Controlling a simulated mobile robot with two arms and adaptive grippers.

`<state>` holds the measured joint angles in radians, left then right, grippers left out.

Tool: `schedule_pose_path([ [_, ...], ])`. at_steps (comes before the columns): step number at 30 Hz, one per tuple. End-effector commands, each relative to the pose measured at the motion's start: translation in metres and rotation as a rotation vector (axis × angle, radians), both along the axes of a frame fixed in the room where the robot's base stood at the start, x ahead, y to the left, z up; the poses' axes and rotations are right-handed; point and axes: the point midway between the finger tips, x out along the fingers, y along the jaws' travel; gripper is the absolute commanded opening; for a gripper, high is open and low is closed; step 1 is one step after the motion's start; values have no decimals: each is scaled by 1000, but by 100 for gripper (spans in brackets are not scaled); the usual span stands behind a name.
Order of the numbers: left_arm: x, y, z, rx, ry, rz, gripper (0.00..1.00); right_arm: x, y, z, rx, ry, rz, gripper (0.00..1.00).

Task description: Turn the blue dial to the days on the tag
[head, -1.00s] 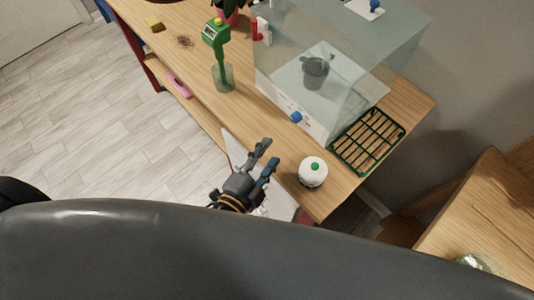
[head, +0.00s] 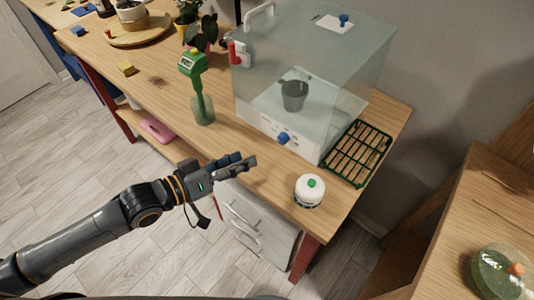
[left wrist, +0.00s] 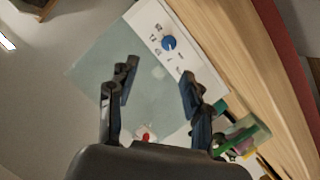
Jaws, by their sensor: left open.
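The blue dial (head: 283,139) is on the white front panel of a clear box (head: 345,75) on the wooden bench. It also shows in the left wrist view (left wrist: 169,43), with small dark marks around it, too small to read. My left gripper (head: 246,161) is open and empty, in front of the panel and left of the dial. In the left wrist view its open fingers (left wrist: 158,72) point towards the panel, with the dial beyond them and apart. My right gripper is out of view.
A white bottle with a green cap (head: 309,191) stands near the bench's front edge. A green slatted tray (head: 357,153) lies right of the box. A dark cup (head: 293,95) is inside.

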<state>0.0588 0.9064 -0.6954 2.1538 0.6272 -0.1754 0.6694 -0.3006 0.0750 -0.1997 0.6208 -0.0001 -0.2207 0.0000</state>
Motion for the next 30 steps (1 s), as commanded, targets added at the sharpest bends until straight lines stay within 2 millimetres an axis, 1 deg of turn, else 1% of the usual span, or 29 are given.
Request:
schedule_pose_path([
  [1,4,8,-2,-29,64,7,50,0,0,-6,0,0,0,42],
  [4,7,17,0,-81,164,25,50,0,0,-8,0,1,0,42],
  [6,9,19,0,-100,200,33,50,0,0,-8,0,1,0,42],
  [9,13,15,0,-110,211,37,50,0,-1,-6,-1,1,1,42],
  [11,18,9,-1,-113,210,36,50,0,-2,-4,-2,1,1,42],
  [14,29,-5,-5,-112,208,34,50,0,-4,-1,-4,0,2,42],
  [21,61,-44,-19,-110,206,34,50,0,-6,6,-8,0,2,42],
  [24,73,-58,-25,-108,207,34,50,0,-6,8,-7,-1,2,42],
  [27,82,-69,-30,-108,207,33,50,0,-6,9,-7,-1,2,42],
  [30,88,-76,-33,-107,207,34,50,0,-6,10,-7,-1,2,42],
])
